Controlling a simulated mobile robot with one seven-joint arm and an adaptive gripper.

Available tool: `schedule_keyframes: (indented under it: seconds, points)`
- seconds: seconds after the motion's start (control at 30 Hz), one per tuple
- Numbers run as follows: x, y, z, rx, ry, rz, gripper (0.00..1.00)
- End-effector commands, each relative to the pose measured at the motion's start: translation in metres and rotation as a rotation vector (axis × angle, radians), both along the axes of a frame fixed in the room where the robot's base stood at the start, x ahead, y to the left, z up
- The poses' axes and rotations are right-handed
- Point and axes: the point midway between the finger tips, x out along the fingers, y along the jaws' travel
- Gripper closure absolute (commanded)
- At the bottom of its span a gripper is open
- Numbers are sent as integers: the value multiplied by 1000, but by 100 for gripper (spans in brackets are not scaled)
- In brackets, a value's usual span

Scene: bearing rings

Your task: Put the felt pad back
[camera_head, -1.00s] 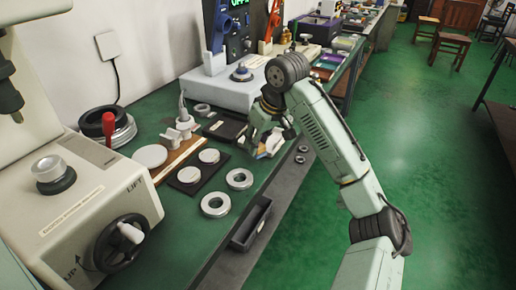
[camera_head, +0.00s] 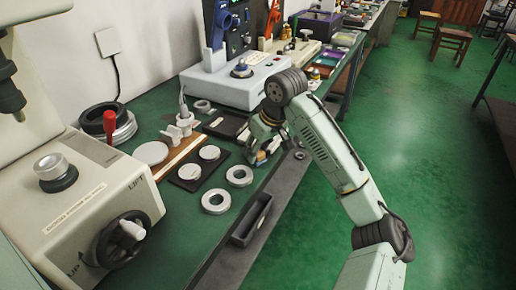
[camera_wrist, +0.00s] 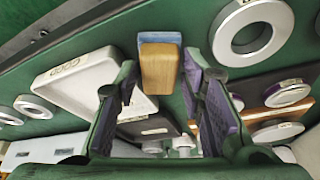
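A small block with a wooden top and a blue-grey layer under it, which looks like the felt pad (camera_wrist: 160,66), lies on the green bench top in the wrist view. In the head view only a small tan and blue bit of it (camera_head: 262,157) shows under my gripper (camera_head: 262,143). In the wrist view my gripper (camera_wrist: 162,82) is open, with its fingers on either side of the block's near end. Green bench shows between the block and the right finger; contact on the left cannot be told. A white shallow tray (camera_wrist: 75,82) with a label sits left of it.
Metal rings (camera_head: 239,176) (camera_head: 216,201) lie near the bench's front, by a long dark bin (camera_head: 268,205). A dark board (camera_head: 188,184) holds two pale discs. A wooden stand (camera_head: 190,143) with white pegs is behind. A grey machine (camera_head: 90,200) fills the left.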

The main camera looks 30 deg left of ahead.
Motion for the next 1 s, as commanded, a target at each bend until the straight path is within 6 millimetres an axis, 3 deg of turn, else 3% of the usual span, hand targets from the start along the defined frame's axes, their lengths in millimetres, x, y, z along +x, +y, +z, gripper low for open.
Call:
schedule_keyframes:
  seconds: [0.27, 0.7, 1.0]
  points:
    - [-2, -7, 21, 2, -3, -1, 64]
    - [-10, -38, 102, -1, -4, -1, 64]
    - [-13, -43, 115, 0, 0, 0, 64]
